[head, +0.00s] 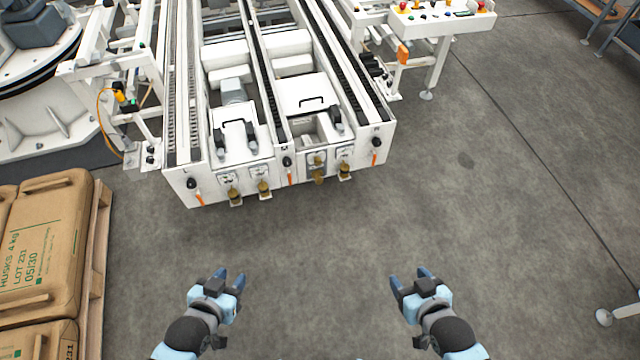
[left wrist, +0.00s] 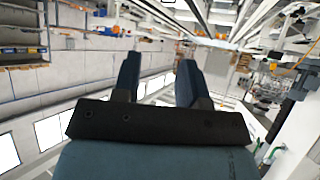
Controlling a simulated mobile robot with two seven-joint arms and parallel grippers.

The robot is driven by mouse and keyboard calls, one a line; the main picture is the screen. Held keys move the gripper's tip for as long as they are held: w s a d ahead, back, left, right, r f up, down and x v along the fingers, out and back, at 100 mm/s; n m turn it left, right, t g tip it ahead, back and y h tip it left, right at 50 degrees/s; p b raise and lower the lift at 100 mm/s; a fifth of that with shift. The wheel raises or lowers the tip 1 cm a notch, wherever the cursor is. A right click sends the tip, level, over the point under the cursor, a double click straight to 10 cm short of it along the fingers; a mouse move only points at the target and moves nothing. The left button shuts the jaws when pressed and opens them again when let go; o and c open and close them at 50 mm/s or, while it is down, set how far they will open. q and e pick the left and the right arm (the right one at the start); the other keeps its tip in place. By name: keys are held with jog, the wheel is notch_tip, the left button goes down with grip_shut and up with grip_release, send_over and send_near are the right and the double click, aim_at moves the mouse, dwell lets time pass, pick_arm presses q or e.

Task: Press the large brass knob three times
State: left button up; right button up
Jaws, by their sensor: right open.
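Several brass-coloured knobs or fittings sit low on the front face of the white conveyor frame (head: 225,177). The one that looks largest is a brass knob (head: 318,171) right of the middle. Other brass pieces are at the left (head: 236,197), beside it (head: 264,189), and at the right (head: 345,170). My left gripper (head: 230,278) is open and empty over the floor, apart from the frame. Its two separated fingers also show in the left wrist view (left wrist: 158,78). My right gripper (head: 409,277) is open and empty, also apart from the frame.
Brown sacks (head: 45,240) on a wooden pallet (head: 96,250) stand at the left. A control panel (head: 440,18) with coloured buttons is at the top right. The grey floor between my grippers and the conveyor, and to the right, is clear.

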pick_arm(q)
grip_shut()
dwell(1.4)
pick_arm(e)
jog(key=c, duration=0.3)
pick_arm(q)
jog(key=shift+d, duration=0.15)
pick_arm(e)
jog(key=shift+w, duration=0.1)
jog(key=shift+c, duration=0.2)
